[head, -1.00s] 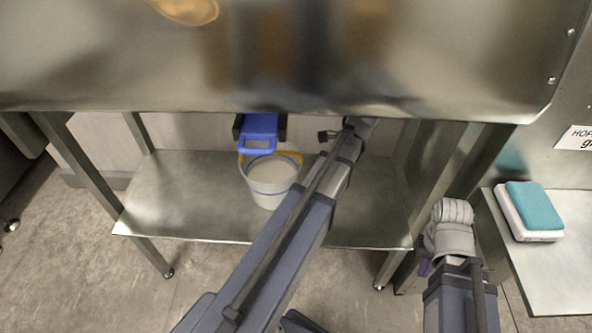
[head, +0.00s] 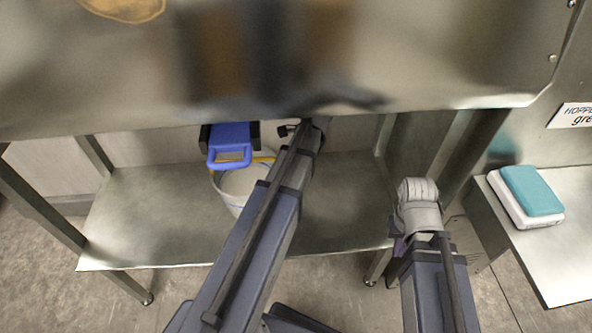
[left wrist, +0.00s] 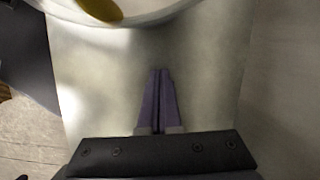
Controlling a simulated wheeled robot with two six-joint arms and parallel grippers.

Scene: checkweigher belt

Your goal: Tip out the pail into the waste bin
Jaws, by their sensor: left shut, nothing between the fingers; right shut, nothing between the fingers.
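The white pail (head: 232,187) stands on the lower steel shelf, with a yellow strip at its rim. My left arm crosses in front of its right side. In the left wrist view, part of the pail's pale rim (left wrist: 160,14) shows at the top, with a brownish-yellow patch. There my left gripper (left wrist: 157,72) is shut and empty, apart from the pail. In the head view its fingers are hidden. My right gripper (head: 399,246) is shut, a little purple showing beside its grey wrist, to the right of the shelf and away from the pail. No waste bin is recognisable.
A blue item with a loop handle (head: 230,145) and black sides overlaps the pail's top. The steel upper surface (head: 400,60) overhangs the lower shelf (head: 140,225). At the right, a teal-and-white block (head: 530,192) lies on a side ledge. The shelf's left part is clear.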

